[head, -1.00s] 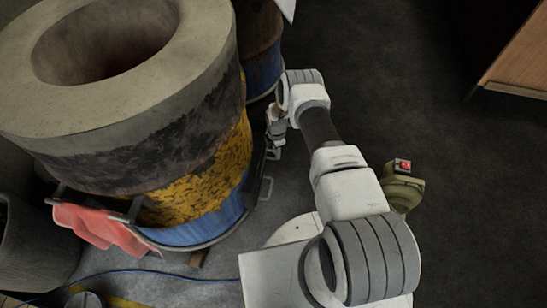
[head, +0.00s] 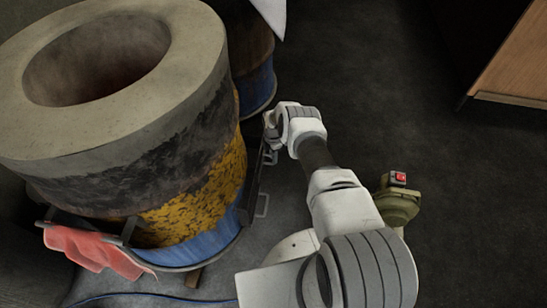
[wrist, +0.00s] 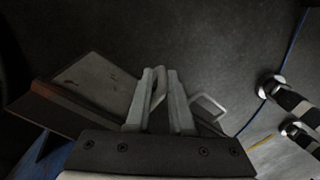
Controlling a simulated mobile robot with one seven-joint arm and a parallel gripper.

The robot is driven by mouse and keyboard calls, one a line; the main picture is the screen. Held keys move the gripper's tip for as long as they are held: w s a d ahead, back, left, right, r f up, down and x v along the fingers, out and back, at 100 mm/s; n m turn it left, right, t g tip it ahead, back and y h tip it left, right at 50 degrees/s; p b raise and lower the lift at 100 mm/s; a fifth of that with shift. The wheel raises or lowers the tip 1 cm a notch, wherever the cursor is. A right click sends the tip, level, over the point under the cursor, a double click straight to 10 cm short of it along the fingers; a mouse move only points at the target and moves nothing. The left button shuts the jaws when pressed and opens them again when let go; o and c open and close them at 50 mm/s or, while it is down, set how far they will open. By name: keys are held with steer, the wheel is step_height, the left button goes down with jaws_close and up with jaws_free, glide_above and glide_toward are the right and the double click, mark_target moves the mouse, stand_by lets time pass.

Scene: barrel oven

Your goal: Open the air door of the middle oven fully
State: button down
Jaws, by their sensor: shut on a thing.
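The near barrel oven (head: 190,205) has a thick concrete rim and yellow and blue sides. A dark metal door panel (head: 252,188) stands at its right side, with a loop handle (head: 263,205) low on it. In the wrist view, the dark plate (wrist: 90,92) lies left of and behind my fingers. My gripper (head: 270,130) is at the panel's upper end; in the wrist view its fingers (wrist: 165,95) are shut on a pale metal handle (wrist: 158,88). Another handle loop (wrist: 208,108) shows right of the fingers. The door's hinge is hidden.
A second blue-based barrel (head: 255,60) stands behind the near oven. A green device with a red switch (head: 398,190) is right of my arm. A red cloth (head: 95,248) hangs at the oven's front left. A wooden cabinet (head: 510,70) is far right. Dark floor between is open.

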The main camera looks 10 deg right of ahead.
steer(key=shift+w+a, duration=0.1)
steer(key=shift+w, duration=0.1)
steer(key=c, duration=0.9)
jaws_free()
steer(key=shift+s, duration=0.1)
steer(key=r+p, duration=0.3)
steer(key=r, duration=0.5)
steer(key=r+p, duration=0.4)
steer(key=r, duration=0.5)
steer(key=shift+w+r, duration=0.2)
steer(key=shift+r, duration=0.05)
